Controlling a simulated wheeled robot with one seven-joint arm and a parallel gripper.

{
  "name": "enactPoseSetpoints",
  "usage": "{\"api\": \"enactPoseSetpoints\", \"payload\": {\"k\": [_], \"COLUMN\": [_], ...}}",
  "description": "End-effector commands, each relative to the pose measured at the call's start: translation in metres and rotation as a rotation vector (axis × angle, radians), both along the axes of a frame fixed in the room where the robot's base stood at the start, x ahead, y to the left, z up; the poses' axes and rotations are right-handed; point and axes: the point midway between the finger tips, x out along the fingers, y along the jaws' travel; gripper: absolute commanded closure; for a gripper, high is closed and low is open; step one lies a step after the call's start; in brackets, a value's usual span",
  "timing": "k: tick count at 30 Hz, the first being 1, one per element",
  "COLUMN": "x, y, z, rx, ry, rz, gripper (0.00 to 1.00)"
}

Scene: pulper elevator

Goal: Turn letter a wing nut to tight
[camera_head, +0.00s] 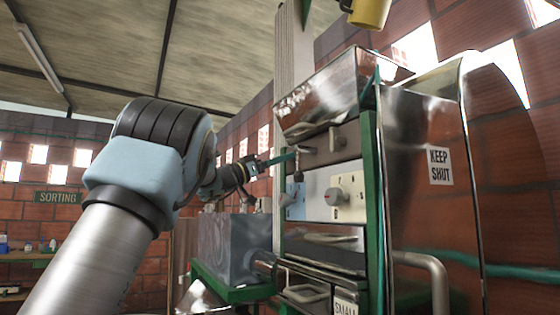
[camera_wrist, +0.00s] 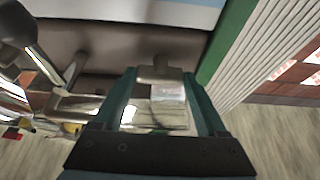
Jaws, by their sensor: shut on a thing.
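A metal wing nut (camera_wrist: 160,74) sits between the tips of my gripper (camera_wrist: 160,80) in the wrist view, and the teal fingers are shut on it from both sides. I cannot read a letter on or beside it. In the head view my gripper (camera_head: 290,156) reaches from the left to the upper front of the machine, at the left one of two small metal fittings. The wing nut is small there and partly hidden by the fingers. A second metal fitting (camera_head: 337,139) stands to the right of it; it also shows in the wrist view (camera_wrist: 68,82).
Below are a panel with a grey knob (camera_head: 333,196) and a drawer with a handle (camera_head: 330,238). A green post (camera_head: 372,190) and a bent pipe (camera_head: 425,262) stand at the right. A grey box (camera_head: 235,245) is below my arm. A yellow cup-like object (camera_head: 369,12) hangs above.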

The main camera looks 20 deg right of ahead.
Motion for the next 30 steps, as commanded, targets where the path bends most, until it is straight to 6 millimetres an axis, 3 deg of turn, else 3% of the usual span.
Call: {"api": "enactPoseSetpoints", "payload": {"k": [1, 11, 20, 30], "x": [-0.0001, -0.0001, 0.0006, 0.0036], "y": [0.0001, 0.0001, 0.0003, 0.0006], "z": [0.0000, 0.0000, -0.0007, -0.0014], "rx": [0.000, 0.000, 0.003, 0.024], "ry": [0.000, 0.000, -0.039, -0.262], "rz": [0.000, 0.000, 0.000, 0.000], "gripper": [0.44, 0.81, 0.81, 0.81]}}
